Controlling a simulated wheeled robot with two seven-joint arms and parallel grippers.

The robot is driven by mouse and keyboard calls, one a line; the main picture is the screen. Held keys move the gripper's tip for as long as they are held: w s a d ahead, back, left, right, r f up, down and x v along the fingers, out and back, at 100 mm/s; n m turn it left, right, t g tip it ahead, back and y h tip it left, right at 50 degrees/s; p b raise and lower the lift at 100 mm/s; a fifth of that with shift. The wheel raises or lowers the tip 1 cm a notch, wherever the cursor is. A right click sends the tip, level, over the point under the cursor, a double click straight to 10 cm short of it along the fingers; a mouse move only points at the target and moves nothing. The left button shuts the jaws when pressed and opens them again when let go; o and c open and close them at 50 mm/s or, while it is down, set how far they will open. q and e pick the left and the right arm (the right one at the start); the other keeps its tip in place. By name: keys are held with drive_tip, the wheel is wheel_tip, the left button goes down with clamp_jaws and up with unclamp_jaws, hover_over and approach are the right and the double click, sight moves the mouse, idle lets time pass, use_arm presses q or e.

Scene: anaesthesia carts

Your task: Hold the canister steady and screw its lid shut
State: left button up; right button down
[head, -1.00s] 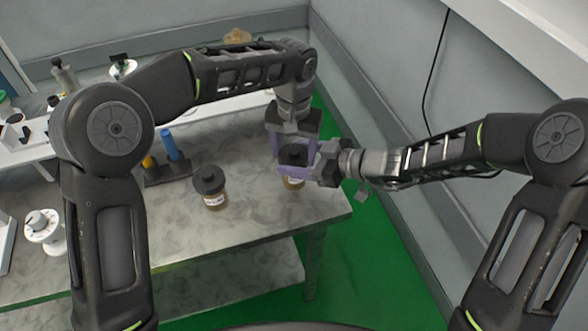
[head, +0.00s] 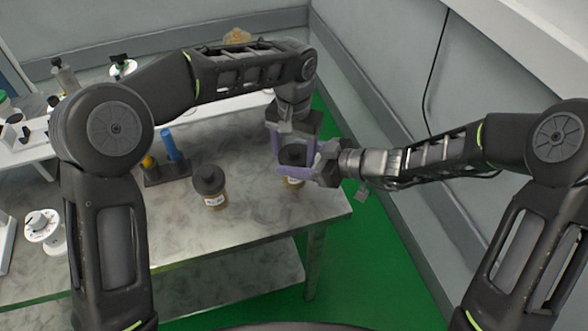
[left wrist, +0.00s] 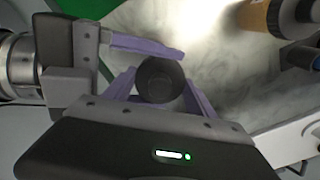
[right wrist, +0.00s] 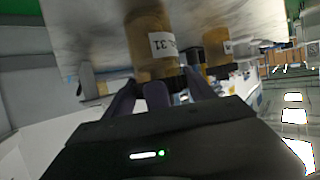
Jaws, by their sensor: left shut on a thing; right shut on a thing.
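The canister is brown with a white label; its body (head: 293,183) shows in the head view below the grippers, near the table's right end. Its black round lid (head: 293,152) sits on top, seen from above in the left wrist view (left wrist: 160,80). My left gripper (head: 294,146) reaches down from above, its purple fingers on both sides of the lid. My right gripper (head: 294,170) comes in level from the right, shut around the canister's top just under the lid. The right wrist view shows the labelled body (right wrist: 150,35) upside down. The lid's thread is hidden.
A second brown canister with a black lid (head: 209,180) stands to the left on the table (head: 240,220). A dark rack (head: 165,175) with blue and yellow items is behind it. The table's right edge is close to my grippers; a wall is beyond.

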use_arm(q)
drive_tip(key=o, duration=1.6)
drive_tip(key=shift+c, duration=0.2)
drive_tip(key=shift+r, duration=0.1)
drive_tip(key=shift+r, duration=2.2)
drive_tip(key=shift+r+n, duration=0.25)
drive_tip(key=shift+n, duration=0.05)
drive_tip(key=shift+c, duration=1.4)
wheel_tip(320, 180, up, 3)
drive_tip(key=n, duration=0.3)
